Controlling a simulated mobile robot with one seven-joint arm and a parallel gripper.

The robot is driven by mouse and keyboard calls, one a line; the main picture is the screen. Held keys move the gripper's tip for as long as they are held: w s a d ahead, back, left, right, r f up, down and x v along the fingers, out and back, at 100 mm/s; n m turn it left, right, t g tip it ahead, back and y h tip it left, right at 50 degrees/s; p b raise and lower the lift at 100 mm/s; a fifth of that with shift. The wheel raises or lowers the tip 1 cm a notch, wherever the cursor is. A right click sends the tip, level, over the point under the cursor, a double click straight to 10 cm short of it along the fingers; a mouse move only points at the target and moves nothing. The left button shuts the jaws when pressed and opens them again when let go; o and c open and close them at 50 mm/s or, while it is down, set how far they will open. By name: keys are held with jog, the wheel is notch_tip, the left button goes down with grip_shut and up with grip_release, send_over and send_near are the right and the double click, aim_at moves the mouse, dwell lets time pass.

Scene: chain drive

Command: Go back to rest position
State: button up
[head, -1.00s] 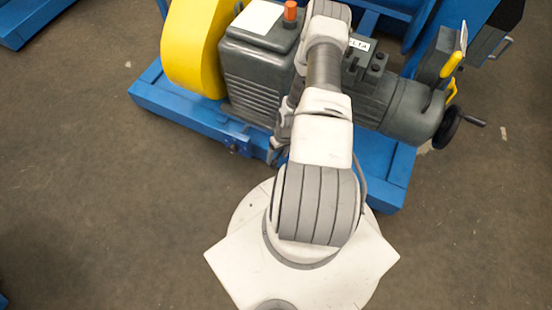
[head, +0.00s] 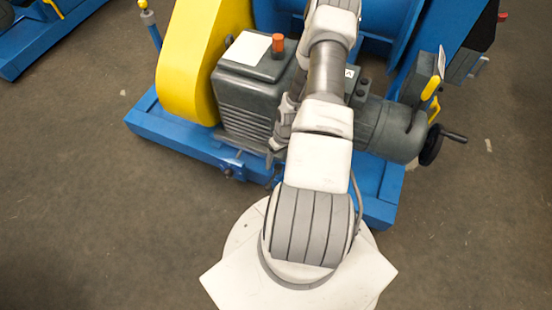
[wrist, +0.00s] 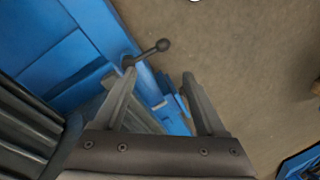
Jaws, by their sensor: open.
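In the wrist view my gripper (wrist: 158,78) is open, with its two dark fingers spread and nothing held between them. It points down past the blue base frame (wrist: 72,50), and a small dark lever with a round knob (wrist: 163,45) shows by the left fingertip. I cannot tell whether the finger touches the lever. In the head view my gripper is hidden behind my arm, which reaches over the grey gearbox (head: 245,110) and the motor (head: 395,132).
The chain drive has a yellow guard (head: 190,65), an orange cap (head: 278,44) on the gearbox and a black handwheel (head: 432,145) at right. The blue frame (head: 185,138) stands close around my arm. Bare floor (head: 90,220) is free at left and right.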

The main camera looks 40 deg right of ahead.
jog(key=w+a+r+h, duration=0.1)
jog(key=w+r, duration=0.2)
jog(key=r, duration=0.8)
jog(key=w+a+r+n+t+h, duration=0.1)
jog(key=w+r, duration=0.2)
jog(key=r, duration=0.8)
jog(key=w+a+r+h, duration=0.1)
jog(key=w+a+r, duration=0.15)
jog(key=r, duration=0.75)
jog(key=s+a+r+t+y, duration=0.1)
jog(key=s+a+r+t, duration=0.1)
jog(key=s+a+r, duration=0.8)
jog(key=s+a+r+t, duration=0.2)
jog(key=s+a+r, duration=0.4)
jog(key=r, duration=0.7)
notch_tip(320, 180, up, 20)
jog(key=p, duration=2)
jog(key=shift+p, duration=0.4)
jog(key=shift+d, duration=0.1)
